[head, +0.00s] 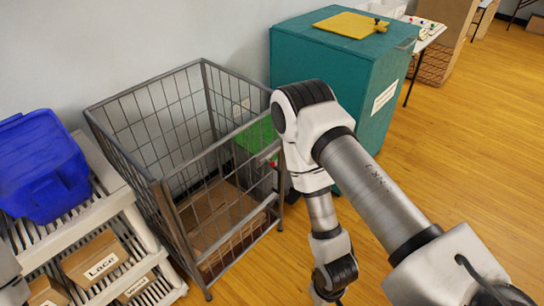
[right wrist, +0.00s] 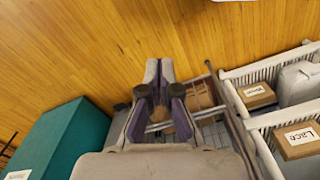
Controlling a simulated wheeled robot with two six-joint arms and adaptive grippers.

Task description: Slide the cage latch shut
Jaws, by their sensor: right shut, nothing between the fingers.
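The grey wire cage (head: 158,195) stands against the wall, open at the top, with a front rail and posts. A small dark piece with a red spot (head: 272,163), perhaps the latch, shows at its right side, partly hidden by my right arm; I cannot tell its position. In the right wrist view, the cage (right wrist: 238,128) lies beyond and right of my right gripper (right wrist: 164,66), which is shut and empty. I cannot tell whether it touches the cage. In the head view its fingers are not clearly seen. My left gripper is not in view.
A white slatted shelf (head: 98,212) with a blue bin (head: 40,165) and a box labelled Lace (head: 95,258) stands left. Wooden floor (head: 470,150) is clear at right.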

